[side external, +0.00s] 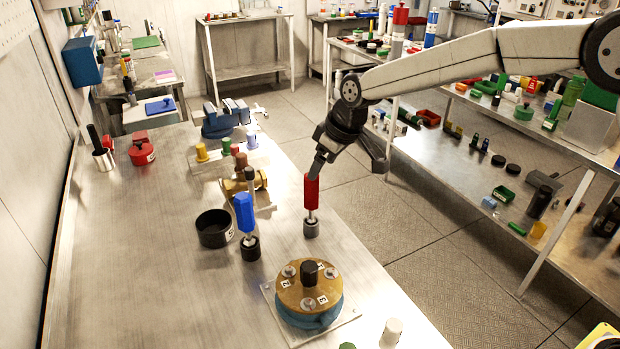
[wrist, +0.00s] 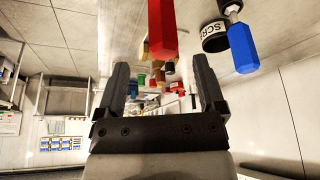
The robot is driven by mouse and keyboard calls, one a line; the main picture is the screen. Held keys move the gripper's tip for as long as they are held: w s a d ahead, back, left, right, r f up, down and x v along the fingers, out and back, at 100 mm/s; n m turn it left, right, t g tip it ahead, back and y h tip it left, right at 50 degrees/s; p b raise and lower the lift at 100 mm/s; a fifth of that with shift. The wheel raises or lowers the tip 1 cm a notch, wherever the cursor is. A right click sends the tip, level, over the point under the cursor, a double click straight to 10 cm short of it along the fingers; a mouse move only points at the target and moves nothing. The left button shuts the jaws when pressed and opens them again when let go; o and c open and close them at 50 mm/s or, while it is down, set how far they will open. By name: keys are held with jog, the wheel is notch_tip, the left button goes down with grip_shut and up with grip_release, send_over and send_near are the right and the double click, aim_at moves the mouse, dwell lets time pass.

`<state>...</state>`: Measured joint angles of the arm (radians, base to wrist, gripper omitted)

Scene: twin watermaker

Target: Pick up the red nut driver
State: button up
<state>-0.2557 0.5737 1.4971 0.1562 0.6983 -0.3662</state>
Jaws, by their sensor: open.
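The red nut driver (side external: 312,192) stands upright on the metal bench, its lower end in a small dark holder (side external: 311,229). My gripper (side external: 347,163) is open, just above and to the right of the red handle in the side view. One finger overlaps the top of the handle there; I cannot tell whether it touches. In the wrist view, the red handle (wrist: 162,28) shows beyond the tips of my open gripper (wrist: 160,72), roughly in line with the gap. Nothing is held between the fingers.
A blue nut driver (side external: 245,213) stands to the left beside a black cup (side external: 214,229). A round brown-and-blue fixture (side external: 308,290) stands in front. Valves and a blue vise (side external: 225,118) are behind. The bench's right edge is close to the red driver.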

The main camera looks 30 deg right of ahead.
aim_at(309, 184)
jog(key=shift+x, duration=1.3)
jog(key=shift+w+a, duration=0.1)
jog(key=shift+x, duration=2.5)
jog(key=shift+a, duration=0.2)
grip_shut()
jog(key=shift+r, duration=0.2)
